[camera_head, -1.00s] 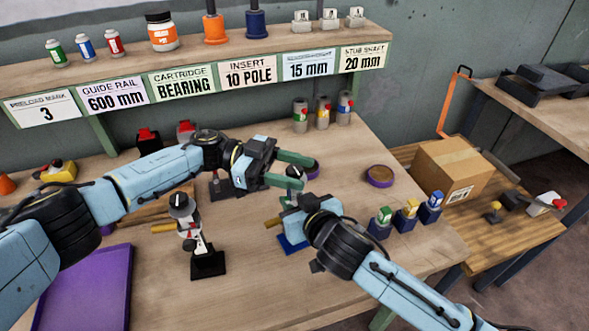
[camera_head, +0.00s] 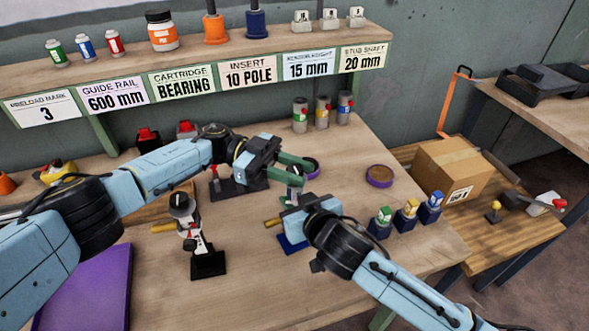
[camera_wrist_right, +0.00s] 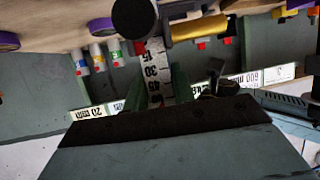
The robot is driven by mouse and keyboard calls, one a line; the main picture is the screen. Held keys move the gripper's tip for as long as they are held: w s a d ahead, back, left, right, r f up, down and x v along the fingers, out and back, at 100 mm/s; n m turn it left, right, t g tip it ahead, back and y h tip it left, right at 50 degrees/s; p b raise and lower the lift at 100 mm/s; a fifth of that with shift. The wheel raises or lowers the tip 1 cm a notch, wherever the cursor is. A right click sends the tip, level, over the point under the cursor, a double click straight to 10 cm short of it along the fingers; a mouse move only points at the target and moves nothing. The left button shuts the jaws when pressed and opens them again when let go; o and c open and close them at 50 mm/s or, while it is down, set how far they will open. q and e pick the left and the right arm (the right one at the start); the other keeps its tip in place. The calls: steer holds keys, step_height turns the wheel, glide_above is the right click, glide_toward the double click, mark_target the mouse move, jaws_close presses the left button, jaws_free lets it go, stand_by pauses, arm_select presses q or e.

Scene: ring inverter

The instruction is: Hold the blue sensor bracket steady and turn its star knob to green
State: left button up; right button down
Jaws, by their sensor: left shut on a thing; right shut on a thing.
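The blue sensor bracket stands on the table on a blue base (camera_head: 292,243), with a brass rod (camera_head: 272,222) sticking out to the left. My left gripper (camera_head: 295,171) is shut around the dark knob at its top, which the fingers mostly hide. My right gripper (camera_head: 292,198) is shut on the bracket's post below the knob. In the right wrist view, its green fingers (camera_wrist_right: 157,88) close on the white scale (camera_wrist_right: 158,65), with a dark round part (camera_wrist_right: 135,18) and the brass rod (camera_wrist_right: 200,27) above. The knob's colour marking is hidden.
A similar bracket on a black base (camera_head: 208,264) stands left of the blue one. A purple tray (camera_head: 88,290) lies at the front left. Small colour-topped blocks (camera_head: 408,220) and a purple-rimmed dish (camera_head: 380,177) are at the right. A shelf (camera_head: 200,55) runs behind.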

mark_target(294, 168)
arm_select(q)
steer(key=shift+w+f+m+g+y, duration=0.15)
steer(key=shift+m+g+y, duration=0.35)
steer(key=shift+g, duration=0.3)
steer(key=shift+a+m+g, duration=0.1)
steer(key=shift+m+g, duration=0.2)
steer(key=shift+g, duration=0.1)
steer(key=o, duration=0.9)
steer(key=shift+o, duration=0.2)
steer(key=shift+r, duration=0.25)
steer(key=shift+s+r, duration=0.2)
steer(key=shift+r, duration=4.7)
steer(key=shift+o, duration=0.2)
steer(key=shift+y, duration=0.3)
